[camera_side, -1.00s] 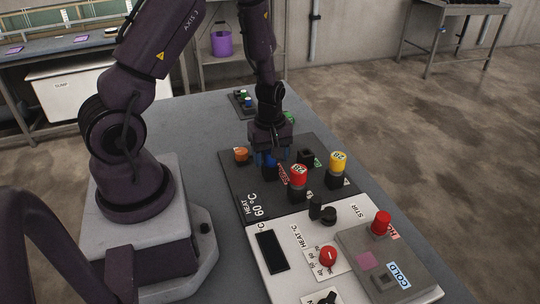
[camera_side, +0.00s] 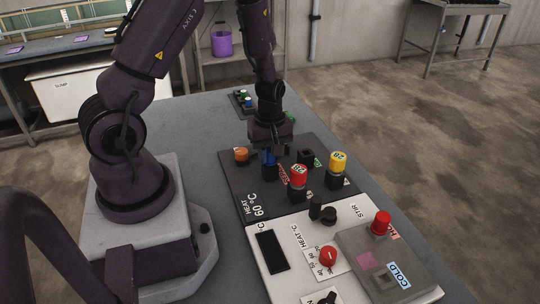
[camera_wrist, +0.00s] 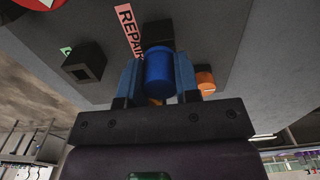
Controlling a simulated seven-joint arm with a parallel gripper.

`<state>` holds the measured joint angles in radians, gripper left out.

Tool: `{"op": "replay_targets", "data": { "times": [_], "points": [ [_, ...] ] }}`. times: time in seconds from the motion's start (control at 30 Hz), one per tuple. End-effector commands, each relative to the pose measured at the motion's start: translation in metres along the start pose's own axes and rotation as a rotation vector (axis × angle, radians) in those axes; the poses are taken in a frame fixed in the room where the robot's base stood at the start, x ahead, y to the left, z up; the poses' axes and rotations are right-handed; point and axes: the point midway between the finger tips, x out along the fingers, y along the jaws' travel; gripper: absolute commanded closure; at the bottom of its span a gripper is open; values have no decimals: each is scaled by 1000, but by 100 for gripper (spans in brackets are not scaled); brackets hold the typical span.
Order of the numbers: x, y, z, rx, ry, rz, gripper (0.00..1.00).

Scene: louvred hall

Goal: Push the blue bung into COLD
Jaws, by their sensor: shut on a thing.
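The blue bung (camera_side: 269,158) is between the fingers of my gripper (camera_side: 269,152), above the dark panel in the side view. In the wrist view the blue bung (camera_wrist: 159,68) sits between the two blue fingertips of my gripper (camera_wrist: 159,80), which are shut on it. A black square part shows just beyond the bung, by the REPAIR label (camera_wrist: 129,30); whether the bung is clear of it I cannot tell. The COLD label (camera_side: 398,275) lies on the grey block at the front right. A dark square socket (camera_side: 382,281) beside that label looks empty.
A red bung (camera_side: 381,222) stands by the HOT label on the grey block (camera_side: 352,246). Red (camera_side: 298,175) and yellow (camera_side: 338,163) capped posts stand between my gripper and that block. An orange bung (camera_side: 241,154) and an empty black socket (camera_side: 306,156) are close by. Knobs rise from the white panel.

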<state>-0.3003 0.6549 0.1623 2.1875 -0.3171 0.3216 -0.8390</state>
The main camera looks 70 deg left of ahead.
Motion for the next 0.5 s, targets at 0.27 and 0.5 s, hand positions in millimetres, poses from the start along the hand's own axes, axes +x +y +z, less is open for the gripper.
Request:
{"op": "replay_targets", "data": {
  "times": [0.27,0.5],
  "points": [
    [-10,1,0,1,3,4,100],
    [-39,1,0,2,2,5,100]
  ]
}}
